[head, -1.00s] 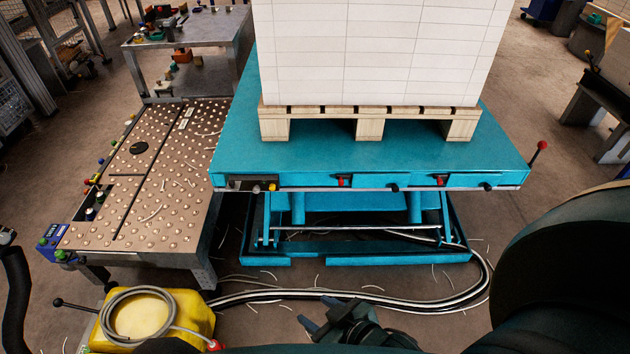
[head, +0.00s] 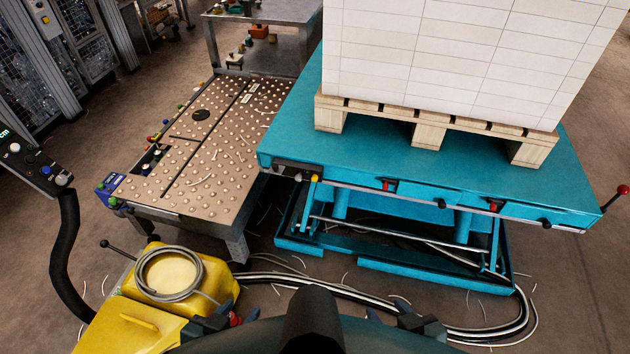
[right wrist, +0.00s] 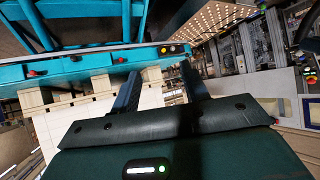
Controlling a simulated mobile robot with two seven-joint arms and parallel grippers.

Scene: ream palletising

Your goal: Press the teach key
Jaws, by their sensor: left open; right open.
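A black control panel (head: 35,165) on a bent black stalk (head: 66,255) stands at the left edge of the head view, partly cut off. It carries a lit green display, pale knobs and a blue knob (head: 46,170). No label there is readable, so I cannot tell which is the teach key. My left gripper (head: 212,322) is open and empty at the bottom, by the yellow machine and well right of the panel. My right gripper (head: 424,322) is open and empty in front of the lift table; its spread fingers (right wrist: 160,85) show in the right wrist view.
A blue box (head: 112,184) with buttons sits on the ball-top table's (head: 215,150) corner. The turquoise lift table (head: 300,140) bears a pallet (head: 428,134) with a white stack (head: 440,60). A yellow machine (head: 140,320) with a coiled hose and floor cables lie in front.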

